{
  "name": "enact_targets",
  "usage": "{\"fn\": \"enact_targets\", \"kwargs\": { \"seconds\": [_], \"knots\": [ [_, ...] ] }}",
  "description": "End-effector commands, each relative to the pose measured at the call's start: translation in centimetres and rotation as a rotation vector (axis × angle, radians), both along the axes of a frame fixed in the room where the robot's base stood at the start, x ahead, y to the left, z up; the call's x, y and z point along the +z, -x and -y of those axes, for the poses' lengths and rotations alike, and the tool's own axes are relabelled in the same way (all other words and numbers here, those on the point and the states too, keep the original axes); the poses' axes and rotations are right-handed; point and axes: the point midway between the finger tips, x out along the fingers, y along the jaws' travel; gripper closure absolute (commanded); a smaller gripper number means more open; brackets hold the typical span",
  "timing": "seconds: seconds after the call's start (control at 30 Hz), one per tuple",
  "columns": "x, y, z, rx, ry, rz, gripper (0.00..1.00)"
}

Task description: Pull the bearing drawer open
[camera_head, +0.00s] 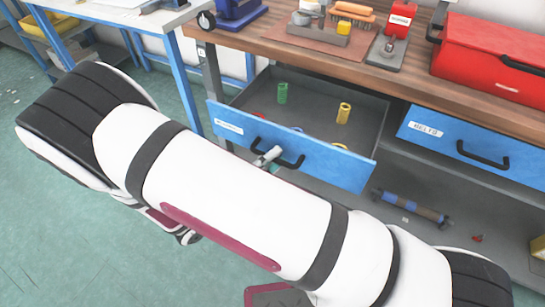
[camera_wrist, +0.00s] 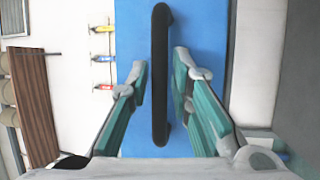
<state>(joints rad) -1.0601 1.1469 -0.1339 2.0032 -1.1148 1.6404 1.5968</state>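The bearing drawer (camera_head: 345,165) has a blue front with a white label too small to read. It stands well out from under the workbench, its grey inside showing. A green cylinder (camera_head: 282,93) and a yellow cylinder (camera_head: 344,113) stand in it, with other pieces partly hidden by the front. My gripper (camera_head: 268,158) is at the black drawer handle (camera_head: 292,160). In the wrist view, the fingers of my gripper (camera_wrist: 161,68) are on both sides of the handle (camera_wrist: 160,110), with narrow blue gaps showing beside it. They look open around the bar, not clamped on it.
A second blue drawer (camera_head: 470,150) labelled BELTS is at the right. The wooden bench top (camera_head: 290,50) carries a red toolbox (camera_head: 490,55) and small tools. A dark roller (camera_head: 410,207) lies on the lower shelf. Green floor (camera_head: 60,240) is free at the left.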

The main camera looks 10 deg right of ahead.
Motion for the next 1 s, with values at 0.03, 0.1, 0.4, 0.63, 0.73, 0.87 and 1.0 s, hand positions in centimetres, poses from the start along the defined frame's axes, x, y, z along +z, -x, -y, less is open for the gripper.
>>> {"fn": "enact_targets", "kwargs": {
  "seconds": [0.03,0.1,0.4,0.63,0.73,0.87,1.0],
  "knots": [
    [-0.1,0.2,-0.4,0.003,0.0,-0.001,0.8],
    [-0.3,0.6,-1.2,0.005,-0.001,0.0,0.8],
    [-1.4,3.7,-6.2,0.005,-0.002,0.0,0.8],
    [-2.0,5.4,-9.1,0.003,-0.001,-0.001,0.8],
    [-2.2,5.8,-9.7,0.002,-0.001,-0.001,0.8],
    [-2.2,6.0,-9.9,0.001,0.0,-0.001,0.8],
    [-2.2,6.0,-9.9,0.001,0.0,-0.001,0.8]
  ]
}}
